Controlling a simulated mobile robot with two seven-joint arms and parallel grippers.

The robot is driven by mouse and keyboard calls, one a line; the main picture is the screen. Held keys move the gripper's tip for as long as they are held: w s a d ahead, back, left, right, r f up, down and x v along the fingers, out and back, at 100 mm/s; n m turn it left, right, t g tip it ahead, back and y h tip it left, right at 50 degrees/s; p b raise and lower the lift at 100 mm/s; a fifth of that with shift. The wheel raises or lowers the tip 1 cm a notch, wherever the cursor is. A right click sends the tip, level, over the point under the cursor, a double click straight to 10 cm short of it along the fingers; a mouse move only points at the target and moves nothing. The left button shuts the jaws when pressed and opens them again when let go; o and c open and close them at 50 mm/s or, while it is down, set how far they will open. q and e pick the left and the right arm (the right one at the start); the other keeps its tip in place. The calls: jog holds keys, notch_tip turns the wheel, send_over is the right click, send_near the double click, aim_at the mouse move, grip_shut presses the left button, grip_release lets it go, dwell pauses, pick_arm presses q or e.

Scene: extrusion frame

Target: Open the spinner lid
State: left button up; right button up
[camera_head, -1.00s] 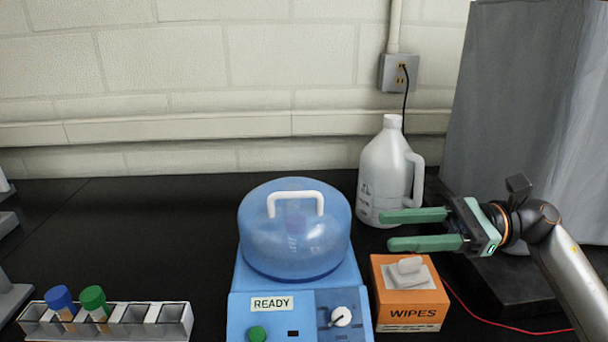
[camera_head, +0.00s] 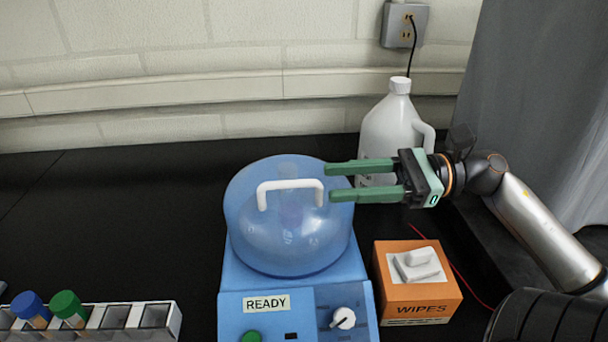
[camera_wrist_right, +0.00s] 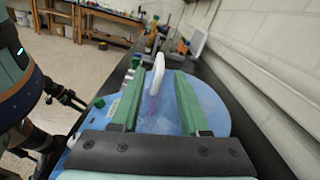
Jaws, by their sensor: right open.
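The blue spinner (camera_head: 230,280) stands on the black bench, with a READY label on its front. Its domed, translucent blue lid (camera_head: 285,245) is down on the body. A white arched handle (camera_head: 290,185) stands on top of the lid; it also shows in the right wrist view (camera_wrist_right: 154,68). My right gripper (camera_head: 331,182) is open and empty, its green fingers pointing left at the handle from the right. The fingertips are just short of the handle, which appears ahead between the fingers in the wrist view.
An orange wipes box (camera_head: 418,290) sits right of the spinner, below my right arm. A white jug (camera_head: 390,130) stands behind my right gripper. A tube rack (camera_head: 155,320) with blue- and green-capped tubes is at front left.

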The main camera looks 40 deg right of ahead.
aim_at(304, 181)
jog(key=x, duration=0.6)
jog(key=shift+p, duration=0.4)
grip_shut()
dwell(1.0)
